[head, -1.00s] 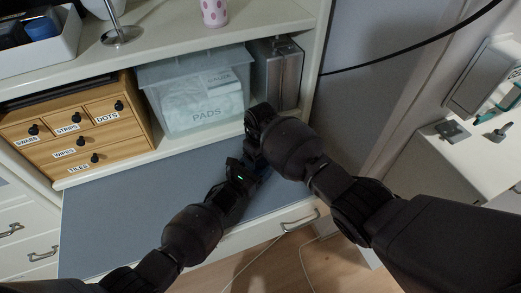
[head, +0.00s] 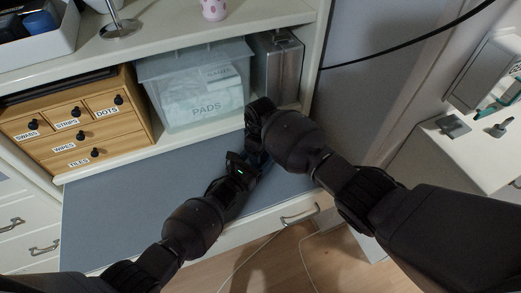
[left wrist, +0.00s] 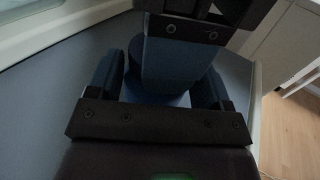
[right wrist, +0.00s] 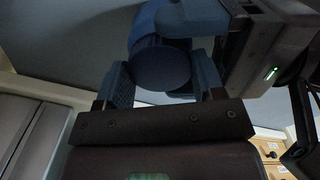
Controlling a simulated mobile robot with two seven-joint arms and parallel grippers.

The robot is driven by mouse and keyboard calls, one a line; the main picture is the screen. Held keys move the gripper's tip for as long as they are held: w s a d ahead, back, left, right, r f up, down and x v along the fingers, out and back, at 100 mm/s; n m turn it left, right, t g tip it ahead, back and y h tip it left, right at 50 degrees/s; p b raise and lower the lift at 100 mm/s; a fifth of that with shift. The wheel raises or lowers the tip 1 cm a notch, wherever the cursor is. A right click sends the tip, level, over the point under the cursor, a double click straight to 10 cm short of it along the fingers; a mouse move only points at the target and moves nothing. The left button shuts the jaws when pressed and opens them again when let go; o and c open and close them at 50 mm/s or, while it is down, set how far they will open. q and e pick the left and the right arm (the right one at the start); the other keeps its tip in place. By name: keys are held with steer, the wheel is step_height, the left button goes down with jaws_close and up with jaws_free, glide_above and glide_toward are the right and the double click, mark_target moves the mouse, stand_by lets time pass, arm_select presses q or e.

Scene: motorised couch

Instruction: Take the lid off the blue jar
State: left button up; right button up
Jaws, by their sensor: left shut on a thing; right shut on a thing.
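The blue jar is almost wholly hidden by my grippers in the head view; only a dark blue patch (head: 258,158) shows between them. In the left wrist view the blue jar (left wrist: 160,98) sits between the fingers of my left gripper (head: 245,163), which is shut on it. In the right wrist view the round dark blue lid (right wrist: 160,68) lies between the fingers of my right gripper (head: 258,112), which is shut on it. The lid seems in line with the jar (right wrist: 146,22); I cannot tell whether there is a gap.
The grey-blue worktop (head: 130,215) is clear around my grippers. Behind it stand a wooden drawer box (head: 80,125), a clear bin marked PADS (head: 195,85) and a metal canister (head: 277,68). A white side cabinet (head: 465,155) stands at the right.

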steer(key=shift+n, duration=0.5)
steer(key=o, duration=1)
